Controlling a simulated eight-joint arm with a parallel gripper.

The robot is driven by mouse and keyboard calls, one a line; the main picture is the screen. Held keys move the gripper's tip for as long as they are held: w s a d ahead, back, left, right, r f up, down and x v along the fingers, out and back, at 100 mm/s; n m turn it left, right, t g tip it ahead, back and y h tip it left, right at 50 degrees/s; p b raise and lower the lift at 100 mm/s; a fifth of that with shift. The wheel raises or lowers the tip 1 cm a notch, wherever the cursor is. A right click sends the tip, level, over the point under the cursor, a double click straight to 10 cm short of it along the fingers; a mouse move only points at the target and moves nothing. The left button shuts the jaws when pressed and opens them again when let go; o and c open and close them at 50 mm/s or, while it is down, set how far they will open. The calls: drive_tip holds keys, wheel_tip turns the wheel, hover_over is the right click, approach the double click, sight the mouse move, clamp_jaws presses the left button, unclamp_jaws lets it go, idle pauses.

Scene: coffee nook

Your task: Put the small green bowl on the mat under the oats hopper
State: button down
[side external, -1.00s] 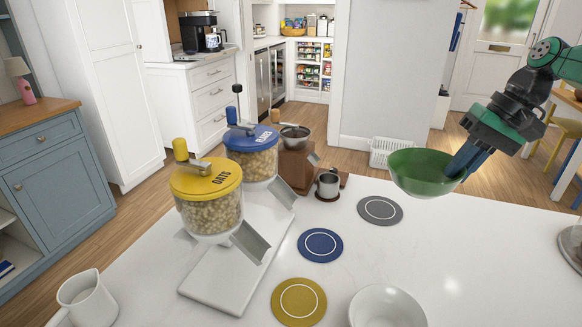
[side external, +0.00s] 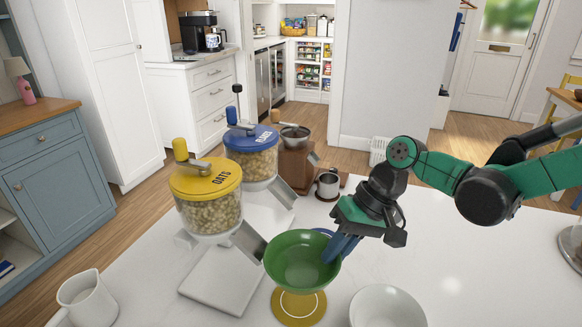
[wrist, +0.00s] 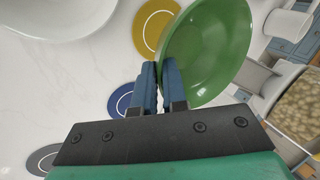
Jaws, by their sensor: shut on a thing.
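The small green bowl (side external: 300,258) is held upright above the yellow mat (side external: 299,309), which lies in front of the oats hopper (side external: 207,198). A gap seems to show between bowl and mat, but its height is hard to judge. My gripper (side external: 334,249) is shut on the bowl's right rim. In the wrist view my blue fingers (wrist: 161,80) pinch the wall of the green bowl (wrist: 209,45). The yellow mat also shows there (wrist: 151,27), partly hidden by the bowl. The oats hopper's metal chute (side external: 249,243) is close to the bowl's left rim.
A white bowl (side external: 387,308) stands right of the yellow mat. The blue mat (wrist: 122,99) is mostly hidden in the side view. The blue-lidded hopper (side external: 252,158) and a metal cup (side external: 328,184) stand behind. A white pitcher (side external: 88,300) is at the left.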

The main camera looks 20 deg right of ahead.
drive_tip(key=shift+s+a+f, duration=0.1)
drive_tip(key=shift+a+f, duration=0.1)
drive_tip(key=shift+f, duration=2.45)
drive_tip(key=c, duration=0.9)
unclamp_jaws()
drive_tip(key=shift+f, duration=0.15)
drive_tip(key=v, duration=1.2)
drive_tip(key=shift+s+d+r+n+t+h, duration=0.25)
drive_tip(key=shift+s+d+t+h, duration=0.3)
drive_tip(key=shift+d+t+h, duration=0.6)
drive_tip(key=shift+s+d+r+n+t+h, duration=0.1)
drive_tip(key=shift+s+d+n+t+h, duration=0.1)
drive_tip(key=shift+s+d+t+h, duration=0.85)
drive_tip(key=shift+d+r+n+t+h, duration=0.25)
drive_tip(key=shift+d+t+h, duration=0.25)
drive_tip(key=shift+d+t, duration=0.75)
